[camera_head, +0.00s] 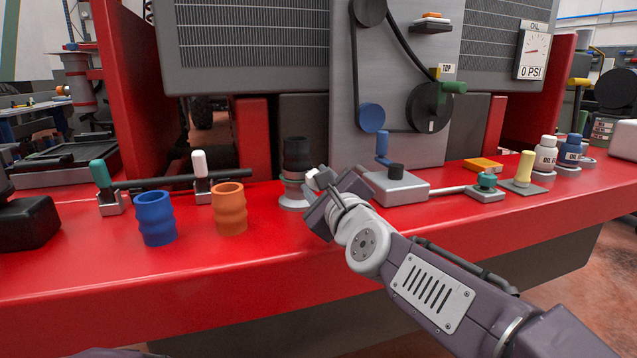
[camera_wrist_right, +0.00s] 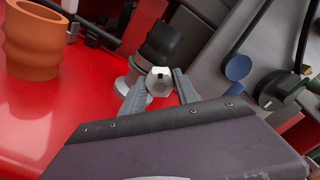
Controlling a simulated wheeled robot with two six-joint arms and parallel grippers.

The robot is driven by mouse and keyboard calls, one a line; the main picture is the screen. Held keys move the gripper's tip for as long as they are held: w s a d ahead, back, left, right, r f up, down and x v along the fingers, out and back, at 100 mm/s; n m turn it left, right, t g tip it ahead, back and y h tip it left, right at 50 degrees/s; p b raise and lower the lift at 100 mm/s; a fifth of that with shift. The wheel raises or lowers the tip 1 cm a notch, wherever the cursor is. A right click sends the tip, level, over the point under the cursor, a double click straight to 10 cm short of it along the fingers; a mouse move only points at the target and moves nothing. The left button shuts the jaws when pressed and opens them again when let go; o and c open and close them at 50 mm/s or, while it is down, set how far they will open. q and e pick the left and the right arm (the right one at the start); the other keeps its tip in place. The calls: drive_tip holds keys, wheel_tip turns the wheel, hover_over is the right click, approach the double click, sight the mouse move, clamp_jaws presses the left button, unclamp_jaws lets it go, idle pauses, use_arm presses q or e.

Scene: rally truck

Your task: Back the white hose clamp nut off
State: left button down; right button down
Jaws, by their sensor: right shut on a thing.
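The white hose clamp nut (camera_wrist_right: 160,82) sits between the two grey fingers of my right gripper (camera_wrist_right: 160,92) in the right wrist view. In the head view the nut (camera_head: 318,179) shows partly, beside the clamp on the black hose (camera_head: 297,155). The black hose stands upright on a pale round base (camera_head: 292,203) on the red surface, and it also shows in the right wrist view (camera_wrist_right: 162,42). My right gripper (camera_head: 324,192) is shut on the nut, and its wrist hides part of the base. My left gripper is not in view.
An orange hose (camera_head: 230,208) and a blue hose (camera_head: 156,218) stand to the left on the red ledge (camera_head: 80,280). Levers with white (camera_head: 199,163) and teal (camera_head: 101,174) handles stand behind them. A grey unit with a blue crank (camera_head: 383,148) stands close to the right.

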drive_tip(key=n, duration=0.4)
drive_tip(key=shift+n, duration=0.3)
drive_tip(key=n+p, duration=0.1)
drive_tip(key=n, duration=0.3)
drive_tip(key=shift+r+n, duration=0.1)
drive_tip(key=shift+n, duration=0.2)
drive_tip(key=n+p, duration=0.2)
drive_tip(key=n, duration=0.2)
drive_tip(key=n+p, duration=0.1)
drive_tip(key=n, duration=0.4)
drive_tip(key=shift+r+p, duration=0.1)
drive_tip(key=shift+p, duration=0.25)
drive_tip(key=n+p, duration=0.2)
drive_tip(key=n, duration=0.2)
drive_tip(key=shift+n, duration=0.3)
drive_tip(key=n+p, duration=0.1)
drive_tip(key=n, duration=0.2)
drive_tip(key=shift+r+n, duration=0.1)
drive_tip(key=shift+n, duration=0.2)
drive_tip(key=n+p, duration=0.2)
drive_tip(key=n, duration=0.2)
drive_tip(key=shift+n+p, duration=0.6)
drive_tip(key=shift+n, duration=1.3)
